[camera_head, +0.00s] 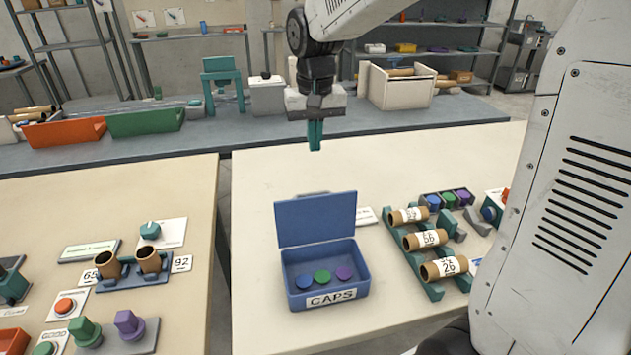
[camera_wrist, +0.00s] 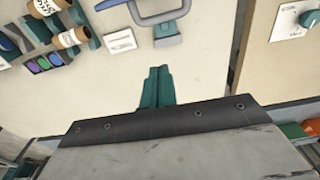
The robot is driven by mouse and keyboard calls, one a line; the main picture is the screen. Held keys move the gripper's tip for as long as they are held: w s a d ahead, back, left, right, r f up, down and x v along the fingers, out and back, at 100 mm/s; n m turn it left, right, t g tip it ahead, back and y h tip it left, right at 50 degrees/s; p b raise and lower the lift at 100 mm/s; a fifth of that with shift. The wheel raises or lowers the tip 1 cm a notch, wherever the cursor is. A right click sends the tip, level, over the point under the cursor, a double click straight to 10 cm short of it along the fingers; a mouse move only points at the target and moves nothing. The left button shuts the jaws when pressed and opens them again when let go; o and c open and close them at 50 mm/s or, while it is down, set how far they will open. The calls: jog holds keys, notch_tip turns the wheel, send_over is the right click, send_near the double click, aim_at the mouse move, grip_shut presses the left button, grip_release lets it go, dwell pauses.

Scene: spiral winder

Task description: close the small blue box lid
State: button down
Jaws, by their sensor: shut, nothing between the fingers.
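The small blue box (camera_head: 326,275) stands on the right-hand cream table, with a CAPS label on its front. Its lid (camera_head: 316,218) stands open and upright at the back edge. Blue, green and purple caps lie inside. My gripper (camera_head: 315,145) is shut and empty, above and behind the lid, apart from it. In the wrist view my gripper's teal fingers (camera_wrist: 160,72) are together, over bare table.
A teal rack (camera_head: 425,290) with numbered cardboard tubes (camera_head: 443,267) stands right of the box. A tray of coloured caps (camera_head: 447,200) lies behind it. A gap separates the left table (camera_head: 200,215). The table left of the box is clear.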

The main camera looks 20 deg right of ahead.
aim_at(315, 214)
notch_tip(315, 214, down, 9)
jog(key=s, duration=0.2)
jog(key=shift+a+f, duration=0.2)
jog(key=shift+a, duration=0.2)
jog(key=shift+s+a, duration=0.1)
dwell(0.5)
